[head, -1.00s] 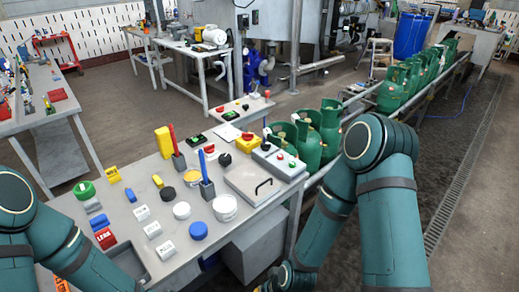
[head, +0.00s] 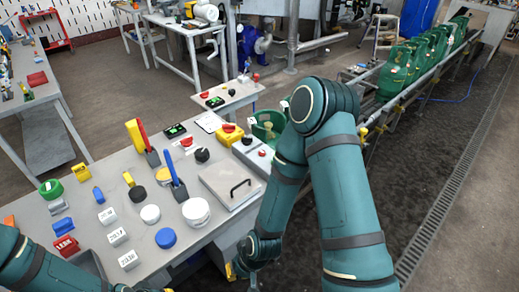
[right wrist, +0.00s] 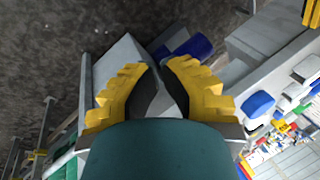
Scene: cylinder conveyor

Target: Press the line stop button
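A grey control box (head: 254,154) sits at the far right corner of the workbench. A small red button (head: 262,153) shows on its top, and my right arm hides its right end. A yellow box with a red knob (head: 230,131) stands just behind it. I cannot read which is the line stop. My right gripper (right wrist: 158,80) has its two yellow fingers apart, with nothing between them. In the head view it hangs low beside the bench's right edge, away from both boxes. My left arm is at the bottom left; its gripper barely shows at the bottom edge.
The workbench (head: 120,180) holds several blocks, caps, pots and upright handles, plus a hinged grey lid (head: 222,190). Green gas cylinders (head: 400,68) line the conveyor (head: 385,112) at right. The floor right of the conveyor is clear.

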